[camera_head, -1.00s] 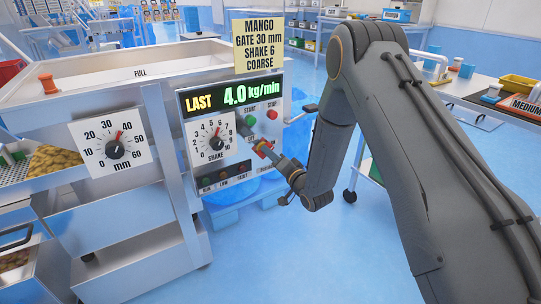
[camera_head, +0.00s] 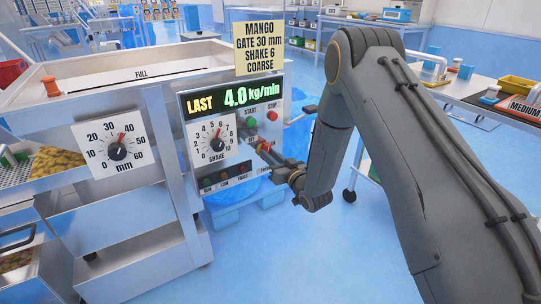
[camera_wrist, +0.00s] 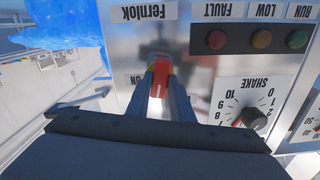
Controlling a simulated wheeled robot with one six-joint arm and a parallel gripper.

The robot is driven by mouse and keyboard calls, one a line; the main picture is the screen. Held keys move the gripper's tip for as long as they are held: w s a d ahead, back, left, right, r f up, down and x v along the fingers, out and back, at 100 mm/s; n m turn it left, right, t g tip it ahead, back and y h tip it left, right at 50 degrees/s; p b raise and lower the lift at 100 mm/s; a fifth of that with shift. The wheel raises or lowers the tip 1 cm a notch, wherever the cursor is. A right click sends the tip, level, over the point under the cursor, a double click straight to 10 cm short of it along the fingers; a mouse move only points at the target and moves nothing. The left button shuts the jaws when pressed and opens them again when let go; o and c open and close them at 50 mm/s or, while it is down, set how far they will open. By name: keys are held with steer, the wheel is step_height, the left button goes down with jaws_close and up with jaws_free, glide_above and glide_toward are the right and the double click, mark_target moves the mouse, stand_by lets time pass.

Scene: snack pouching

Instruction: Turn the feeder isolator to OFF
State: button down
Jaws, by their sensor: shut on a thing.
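The feeder isolator has a red handle with a bit of yellow beside it (camera_head: 264,146), at the lower right of the feeder's control panel (camera_head: 235,158). In the wrist view, which is upside down, the red handle (camera_wrist: 159,80) sits between my fingertips. My gripper (camera_head: 268,152) is shut on that handle; it also shows in the wrist view (camera_wrist: 165,85). An "ON" label (camera_wrist: 133,80) shows beside the handle in the wrist view. The fingers hide much of the isolator, so I cannot tell its exact angle.
The green START button (camera_head: 251,121) and red STOP button (camera_head: 272,115) are just above. The SHAKE dial (camera_head: 217,144) is to the left, with indicator lamps (camera_wrist: 260,39) close by. Open floor lies right of the panel.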

steer(key=shift+n+p, duration=0.35)
steer(key=shift+n, duration=4.15)
steer(key=c, duration=1.6)
jaws_free()
steer(key=shift+o, duration=0.2)
steer(key=v, duration=0.7)
steer(key=shift+s+d, duration=0.2)
steer(key=shift+s, duration=0.1)
